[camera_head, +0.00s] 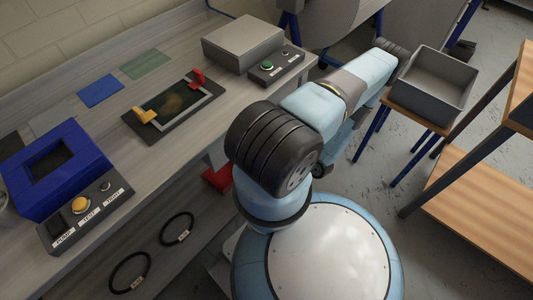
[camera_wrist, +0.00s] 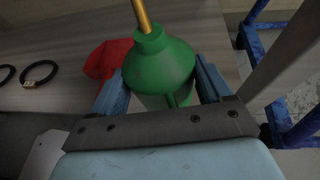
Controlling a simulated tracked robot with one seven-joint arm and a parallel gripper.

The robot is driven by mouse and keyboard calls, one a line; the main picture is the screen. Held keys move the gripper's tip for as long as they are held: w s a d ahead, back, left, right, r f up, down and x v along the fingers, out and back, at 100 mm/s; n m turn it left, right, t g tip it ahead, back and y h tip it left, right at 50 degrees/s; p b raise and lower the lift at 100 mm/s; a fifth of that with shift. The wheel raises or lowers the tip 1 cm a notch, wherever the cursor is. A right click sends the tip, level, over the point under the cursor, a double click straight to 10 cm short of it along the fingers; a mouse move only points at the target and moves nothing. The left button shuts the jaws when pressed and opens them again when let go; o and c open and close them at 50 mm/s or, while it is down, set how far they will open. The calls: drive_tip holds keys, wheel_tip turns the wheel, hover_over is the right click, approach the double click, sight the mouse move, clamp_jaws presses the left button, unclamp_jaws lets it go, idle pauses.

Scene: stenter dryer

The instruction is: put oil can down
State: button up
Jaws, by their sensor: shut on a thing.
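The oil can (camera_wrist: 160,66) is green with a brass-coloured spout pointing up the picture in the wrist view. My gripper (camera_wrist: 160,78) is shut on it, with one blue finger on each side of its body. The can's base is hidden, so I cannot tell whether it touches the surface behind it. In the head view, my arm hides both the gripper and the can.
A red object (camera_wrist: 106,60) lies just left of the can; a red piece also shows below the bench edge (camera_head: 217,178). Black rings (camera_head: 178,229) lie on the lower shelf. A grey bin (camera_head: 435,85) and wooden shelving (camera_head: 480,200) stand right.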

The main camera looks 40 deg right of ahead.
drive_tip(key=w+d+f, duration=0.1)
drive_tip(key=w+f, duration=0.2)
drive_tip(key=w, duration=0.1)
drive_tip(key=w+d+f, duration=0.1)
drive_tip(key=w+f, duration=0.2)
drive_tip(key=w+d+f, duration=0.1)
drive_tip(key=w+f, duration=0.2)
drive_tip(key=w, duration=0.1)
drive_tip(key=shift+w+d, duration=0.15)
drive_tip(key=shift+w, duration=0.2)
drive_tip(key=shift+f, duration=1.55)
drive_tip(key=o, duration=1.4)
drive_tip(key=shift+c, duration=0.2)
